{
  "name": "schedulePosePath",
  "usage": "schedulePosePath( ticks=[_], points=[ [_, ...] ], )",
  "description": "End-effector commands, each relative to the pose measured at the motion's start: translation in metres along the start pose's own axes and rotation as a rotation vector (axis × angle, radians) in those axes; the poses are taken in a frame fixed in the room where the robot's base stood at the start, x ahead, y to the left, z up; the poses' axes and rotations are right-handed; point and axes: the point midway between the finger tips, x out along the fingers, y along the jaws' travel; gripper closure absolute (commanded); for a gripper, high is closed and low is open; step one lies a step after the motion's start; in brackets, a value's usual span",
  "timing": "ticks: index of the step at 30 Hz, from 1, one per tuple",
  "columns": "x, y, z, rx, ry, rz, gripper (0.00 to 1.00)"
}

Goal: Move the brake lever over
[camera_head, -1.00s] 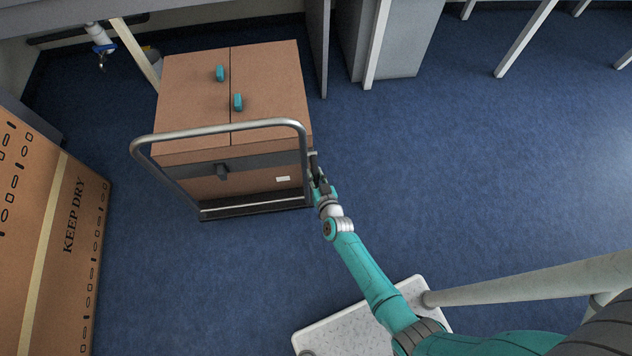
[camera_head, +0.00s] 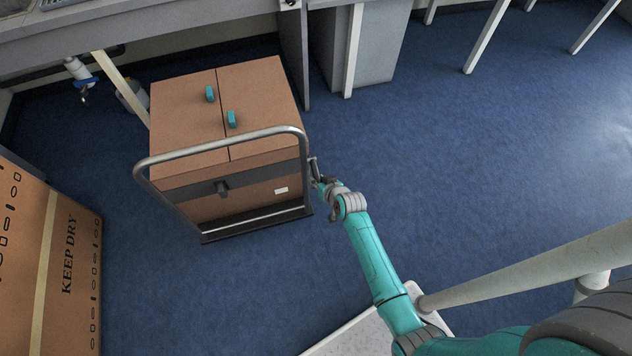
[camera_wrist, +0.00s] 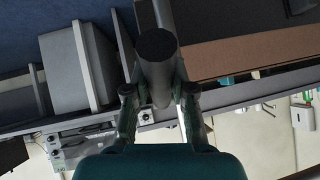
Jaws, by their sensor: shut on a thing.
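A cart with a grey tube handle (camera_head: 220,140) stands left of centre in the head view. The brake lever (camera_head: 313,166) shows as a short dark stub beside the handle's right post. My gripper (camera_head: 320,184) is at that right side, low by the post. In the wrist view the lever's dark round-ended grip (camera_wrist: 157,55) lies between the two fingers of my gripper (camera_wrist: 159,98), which is shut on it. The fingers' contact with the lever is too small to make out in the head view.
A brown box (camera_head: 185,115) with two teal pieces (camera_head: 210,93) fills the cart. A KEEP DRY carton (camera_head: 75,290) stands at left. A grey bench (camera_head: 150,30) is behind. Blue floor (camera_head: 450,170) at right is clear.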

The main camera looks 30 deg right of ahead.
Motion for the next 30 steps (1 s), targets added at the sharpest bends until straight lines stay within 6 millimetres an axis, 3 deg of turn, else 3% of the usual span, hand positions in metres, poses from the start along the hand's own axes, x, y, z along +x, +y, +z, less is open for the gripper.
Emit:
schedulePosePath(
  ticks=[1, 15, 30],
  points=[
    [-0.002, -0.002, -0.009, 0.004, -0.017, 0.001, 1.00],
    [-0.019, -0.007, -0.026, 0.059, -0.325, 0.033, 1.00],
    [-0.025, -0.008, -0.031, 0.078, -0.429, 0.043, 1.00]
  ],
)
